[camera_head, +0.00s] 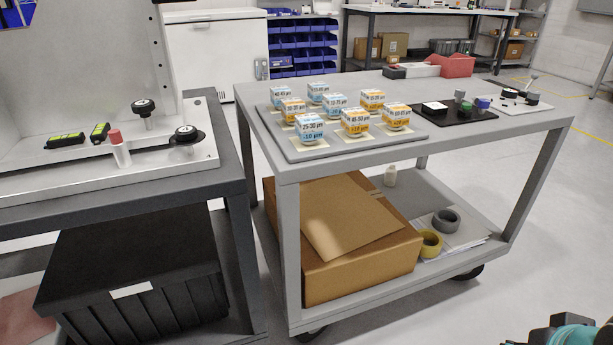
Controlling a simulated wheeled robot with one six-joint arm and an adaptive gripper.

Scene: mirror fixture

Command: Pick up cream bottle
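A small cream-white bottle (390,177) stands upright on the lower shelf of the grey cart, toward its back edge, behind the cardboard box. Another small pale bottle with a red cap (119,150) stands on the left bench's plate. A teal and black part of my arm shows at the bottom right corner, well apart from both bottles. My gripper's fingers are not in view.
The cart's lower shelf also holds a large cardboard box (348,255), a yellow tape roll (430,243) and a grey tape roll (446,221). Labelled cubes stand on a grey tray (300,155) on top. A black crate (135,275) sits under the left bench. Floor at right is clear.

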